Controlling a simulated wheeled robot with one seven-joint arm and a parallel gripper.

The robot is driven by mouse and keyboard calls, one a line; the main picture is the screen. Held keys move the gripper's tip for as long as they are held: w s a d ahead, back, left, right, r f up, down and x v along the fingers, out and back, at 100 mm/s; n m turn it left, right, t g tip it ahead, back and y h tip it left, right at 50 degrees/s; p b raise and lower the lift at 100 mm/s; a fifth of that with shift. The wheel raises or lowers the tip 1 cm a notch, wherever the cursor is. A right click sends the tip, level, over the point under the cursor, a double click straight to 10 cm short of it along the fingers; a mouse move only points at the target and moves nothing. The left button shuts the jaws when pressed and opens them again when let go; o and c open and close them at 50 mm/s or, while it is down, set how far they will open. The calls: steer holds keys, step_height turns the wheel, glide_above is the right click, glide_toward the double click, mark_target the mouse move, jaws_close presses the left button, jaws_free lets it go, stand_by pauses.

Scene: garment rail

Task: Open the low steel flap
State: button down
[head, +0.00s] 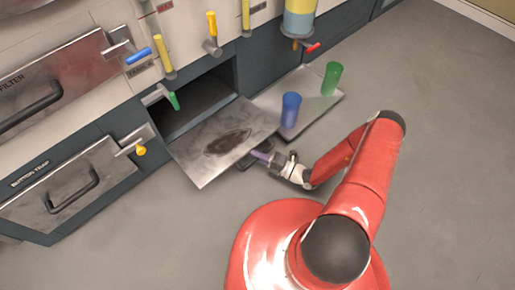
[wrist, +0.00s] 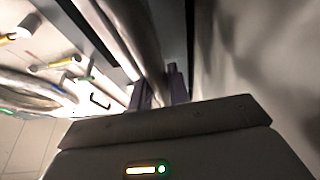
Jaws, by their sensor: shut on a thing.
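The low steel flap (head: 222,140) hangs swung out and down from a dark opening (head: 200,100) in the cabinet front, its scuffed face with a dark stain turned up. My gripper (head: 263,156) is at the flap's outer right side, low near the floor. Its purple fingers show in the wrist view (wrist: 160,88), shut on a bar that looks like the flap's dark handle (head: 250,154). The flap hides part of the handle in the head view, and the exact grip is hard to make out.
A low tray (head: 318,98) with a blue cup (head: 291,110) and a green cup (head: 332,78) is just right of the flap. A closed bottom drawer (head: 70,190) is at left. Coloured valve levers (head: 212,32) stick out above. The floor (head: 450,170) at right is clear.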

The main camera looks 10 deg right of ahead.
steer(key=shift+d+f, duration=0.1)
steer(key=shift+f, duration=0.25)
steer(key=c, duration=1.3)
jaws_free()
steer(key=shift+c, duration=0.2)
steer(key=shift+r, duration=0.1)
steer(key=shift+s+d, duration=0.2)
steer(key=shift+d, duration=0.05)
steer(key=v, duration=0.7)
steer(key=shift+s, duration=0.1)
